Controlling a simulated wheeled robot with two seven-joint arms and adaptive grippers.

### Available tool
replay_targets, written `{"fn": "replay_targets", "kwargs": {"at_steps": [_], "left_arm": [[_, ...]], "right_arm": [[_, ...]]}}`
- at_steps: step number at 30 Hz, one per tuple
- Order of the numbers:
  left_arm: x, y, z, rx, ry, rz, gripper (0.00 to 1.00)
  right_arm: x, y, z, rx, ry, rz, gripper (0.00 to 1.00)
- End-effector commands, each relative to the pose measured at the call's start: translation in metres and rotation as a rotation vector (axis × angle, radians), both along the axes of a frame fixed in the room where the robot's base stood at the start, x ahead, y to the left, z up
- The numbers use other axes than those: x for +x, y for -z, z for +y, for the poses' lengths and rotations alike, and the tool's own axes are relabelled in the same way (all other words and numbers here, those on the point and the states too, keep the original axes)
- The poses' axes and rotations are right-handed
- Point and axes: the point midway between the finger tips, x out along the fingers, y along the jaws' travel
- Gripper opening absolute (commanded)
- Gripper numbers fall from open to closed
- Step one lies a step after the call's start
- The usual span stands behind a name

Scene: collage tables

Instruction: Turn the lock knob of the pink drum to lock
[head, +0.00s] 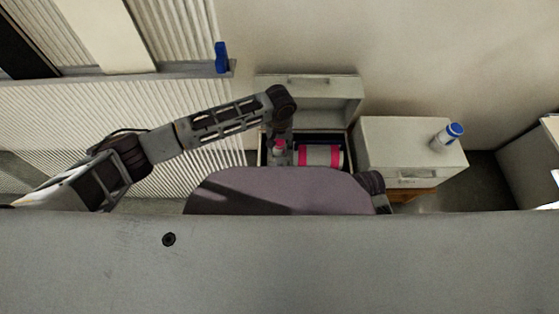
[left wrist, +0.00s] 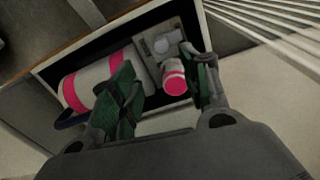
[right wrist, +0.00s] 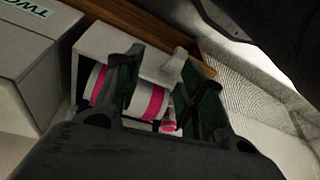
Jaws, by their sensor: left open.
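The pink drum (head: 322,155) is a pale cylinder with pink bands, lying in an open box. The drum also shows in the left wrist view (left wrist: 96,82) and the right wrist view (right wrist: 129,96). Beside it is a small white cylinder with a pink end (left wrist: 174,79), perhaps the lock knob; in the right wrist view its pink end (right wrist: 168,127) is partly hidden. My left gripper (left wrist: 160,70) is open, its fingers apart on either side of this small cylinder in the picture; contact cannot be told. My right gripper (right wrist: 158,62) is open and empty, pointing toward the box.
The box's raised lid (head: 310,90) stands behind the drum. A closed white case (head: 400,140) is to its right, with a blue-and-white bottle (head: 447,137) on top. A blue bottle (head: 221,57) stands on a ledge at upper left. The box walls (left wrist: 57,88) surround the drum closely.

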Motion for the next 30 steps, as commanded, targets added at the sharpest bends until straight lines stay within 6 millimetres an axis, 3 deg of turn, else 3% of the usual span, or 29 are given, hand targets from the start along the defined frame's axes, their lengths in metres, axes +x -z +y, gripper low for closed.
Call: {"fn": "replay_targets", "kwargs": {"at_steps": [6, 20, 30], "left_arm": [[0.000, 0.000, 0.002, 0.007, -0.102, 0.002, 0.46], [0.000, 0.001, 0.001, 0.006, -0.111, 0.001, 0.46], [0.000, 0.024, 0.001, 0.007, -0.110, 0.001, 0.46]], "right_arm": [[-0.001, 0.000, 0.000, -0.001, 0.001, 0.006, 0.40], [-0.001, 0.000, 0.000, 0.000, 0.000, 0.004, 0.40], [-0.001, -0.007, 0.002, 0.009, 0.000, -0.012, 0.40]]}}
